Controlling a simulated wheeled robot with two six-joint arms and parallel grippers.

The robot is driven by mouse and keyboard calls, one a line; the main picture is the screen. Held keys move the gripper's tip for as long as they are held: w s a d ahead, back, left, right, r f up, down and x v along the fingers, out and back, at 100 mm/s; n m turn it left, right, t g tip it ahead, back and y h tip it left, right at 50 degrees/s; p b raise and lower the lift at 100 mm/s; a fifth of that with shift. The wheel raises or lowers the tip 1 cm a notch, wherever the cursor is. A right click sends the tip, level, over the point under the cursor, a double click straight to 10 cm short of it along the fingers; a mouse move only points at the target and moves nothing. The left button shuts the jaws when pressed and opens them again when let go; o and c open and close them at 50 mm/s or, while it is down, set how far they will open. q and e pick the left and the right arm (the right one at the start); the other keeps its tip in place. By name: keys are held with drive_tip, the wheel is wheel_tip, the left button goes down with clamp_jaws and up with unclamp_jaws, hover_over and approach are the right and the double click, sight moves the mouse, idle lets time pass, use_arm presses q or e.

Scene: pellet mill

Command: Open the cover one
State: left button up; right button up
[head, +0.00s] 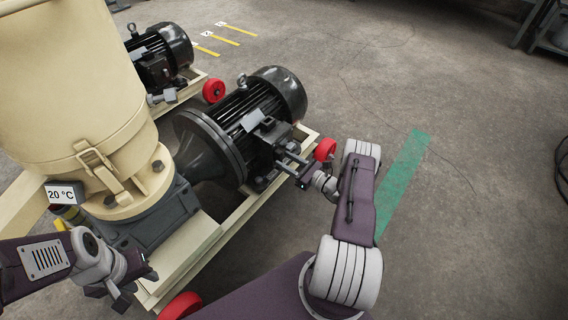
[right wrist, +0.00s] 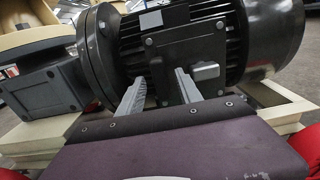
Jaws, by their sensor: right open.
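I cannot tell which part is cover one. My right gripper (head: 285,161) is open and empty, in front of the motor's near side; its two fingers (right wrist: 160,78) stand apart before the plate. My left gripper (head: 134,287) is at the lower left, its fingers apart and empty, beside the cream frame.
A cream cylinder (head: 75,80) with a clamp and a 20 °C label (head: 64,194) stands at the left. A second motor (head: 160,52) stands behind. Red wheels (head: 325,149) stick out from the frame.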

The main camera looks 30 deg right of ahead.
drive_tip(key=shift+w+a, duration=0.2)
drive_tip(key=shift+w, duration=0.35)
clamp_jaws()
idle(1.0)
